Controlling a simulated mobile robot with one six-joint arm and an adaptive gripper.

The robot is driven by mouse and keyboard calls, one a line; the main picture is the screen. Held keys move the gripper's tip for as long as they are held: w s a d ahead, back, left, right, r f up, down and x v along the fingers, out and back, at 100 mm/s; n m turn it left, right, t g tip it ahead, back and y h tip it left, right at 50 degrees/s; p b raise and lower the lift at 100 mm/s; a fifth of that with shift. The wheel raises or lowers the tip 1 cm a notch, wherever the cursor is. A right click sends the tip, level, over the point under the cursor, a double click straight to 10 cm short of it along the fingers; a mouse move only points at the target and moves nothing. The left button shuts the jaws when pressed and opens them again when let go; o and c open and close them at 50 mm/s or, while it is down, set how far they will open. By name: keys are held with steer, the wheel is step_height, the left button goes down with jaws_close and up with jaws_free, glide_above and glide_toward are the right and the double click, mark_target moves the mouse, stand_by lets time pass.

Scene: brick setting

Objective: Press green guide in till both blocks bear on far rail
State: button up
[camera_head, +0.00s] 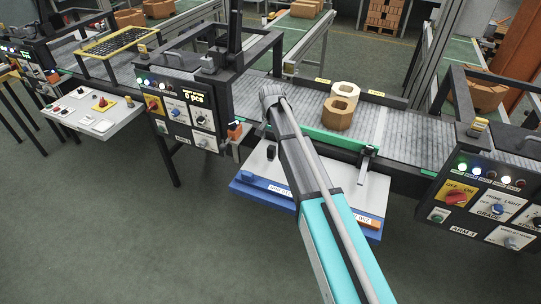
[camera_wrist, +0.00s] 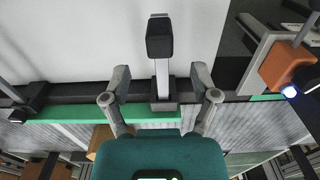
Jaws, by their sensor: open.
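In the head view a cream block (camera_head: 346,89) and a tan block (camera_head: 338,115) sit on the grey roller conveyor, the tan one nearer me. They look close together; contact is unclear. The cream one is near the dark far rail (camera_head: 384,99); I cannot tell if it touches. The green guide (camera_head: 343,140) runs along the near edge; it also shows in the wrist view (camera_wrist: 75,113). A black knob (camera_wrist: 160,38) on a metal rod stands at the guide. My gripper (camera_wrist: 160,88) is open, fingers either side of the rod.
A white board with a blue edge (camera_head: 262,193) lies below the near side. A dark clamp (camera_head: 368,153) stands right of my arm. Control panels flank the station, left (camera_head: 184,110) and right (camera_head: 490,195). An orange box (camera_wrist: 287,66) is near my gripper.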

mark_target(271, 147)
steer(key=shift+f+b, duration=3.15)
steer(key=shift+f, duration=0.3)
steer(key=shift+c, duration=0.3)
jaws_close()
